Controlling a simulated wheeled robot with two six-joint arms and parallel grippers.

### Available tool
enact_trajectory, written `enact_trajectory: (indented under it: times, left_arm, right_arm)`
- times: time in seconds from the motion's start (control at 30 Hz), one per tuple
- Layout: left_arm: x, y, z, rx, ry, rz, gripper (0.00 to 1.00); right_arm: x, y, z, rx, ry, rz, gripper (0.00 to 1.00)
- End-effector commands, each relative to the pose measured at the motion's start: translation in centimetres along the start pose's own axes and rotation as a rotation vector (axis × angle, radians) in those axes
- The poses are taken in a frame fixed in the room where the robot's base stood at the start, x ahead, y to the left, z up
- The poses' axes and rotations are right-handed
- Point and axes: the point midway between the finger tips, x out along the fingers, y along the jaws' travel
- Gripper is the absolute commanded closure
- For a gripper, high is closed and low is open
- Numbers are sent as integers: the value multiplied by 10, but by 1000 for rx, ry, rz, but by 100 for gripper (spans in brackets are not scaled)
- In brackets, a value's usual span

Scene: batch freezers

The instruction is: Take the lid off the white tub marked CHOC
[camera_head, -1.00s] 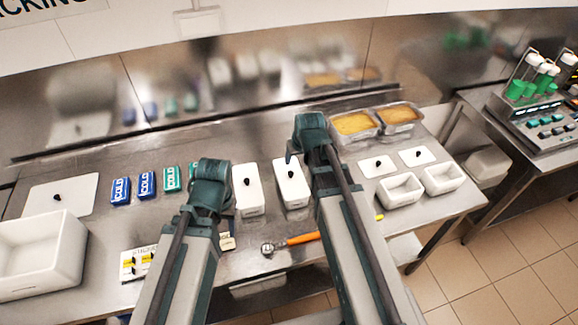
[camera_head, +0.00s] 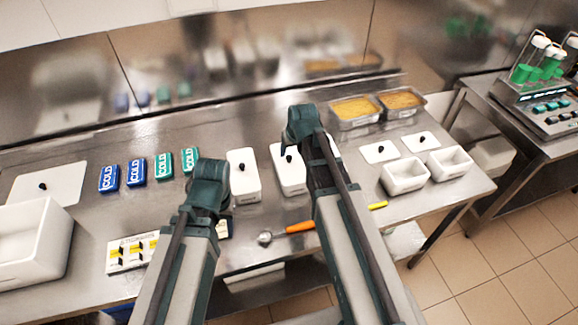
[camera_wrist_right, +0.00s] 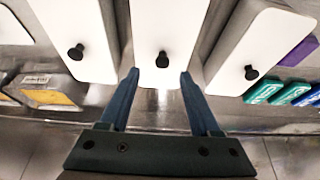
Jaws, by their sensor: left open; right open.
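Several white tubs with white lids and black knobs stand in a row. In the head view one tub (camera_head: 243,176) is beside my left gripper, and another tub (camera_head: 288,172) is just left of my right arm. A third is mostly hidden behind that arm. No CHOC marking is readable. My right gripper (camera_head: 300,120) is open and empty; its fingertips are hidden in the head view. In the right wrist view its fingers (camera_wrist_right: 158,88) are spread at the edge of the middle lid (camera_wrist_right: 180,25), with the knob (camera_wrist_right: 162,60) beyond them. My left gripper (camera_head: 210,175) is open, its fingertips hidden.
Blue packs (camera_head: 109,178) and green packs (camera_head: 163,166) lie left of the tubs. An orange-handled scoop (camera_head: 299,227) lies in front. Pans with yellow contents (camera_head: 354,110), loose lids (camera_head: 380,151) and open white tubs (camera_head: 404,176) are at right. A large white bin (camera_head: 30,245) is at left.

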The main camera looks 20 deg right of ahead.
Motion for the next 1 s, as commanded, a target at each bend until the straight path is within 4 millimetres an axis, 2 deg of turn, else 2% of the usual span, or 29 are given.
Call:
enact_trajectory:
  times: [0.17, 0.53, 0.83, 0.87, 1.0]
  left_arm:
    - [5, 0, 0, 0, 0, 0, 50]
    - [45, 4, -3, -1, 0, 0, 50]
    - [46, 4, -3, -2, 0, 0, 50]
    - [46, 4, -3, -2, 0, 0, 50]
    - [46, 4, -3, -1, 0, 0, 50]
  right_arm:
    - [5, -1, 0, 0, 0, 0, 36]
    - [49, -4, -1, 0, 0, 0, 36]
    - [51, -4, -2, 0, 0, 0, 36]
    - [51, -4, -2, 0, 0, 0, 38]
    - [51, -4, -2, 0, 0, 0, 64]
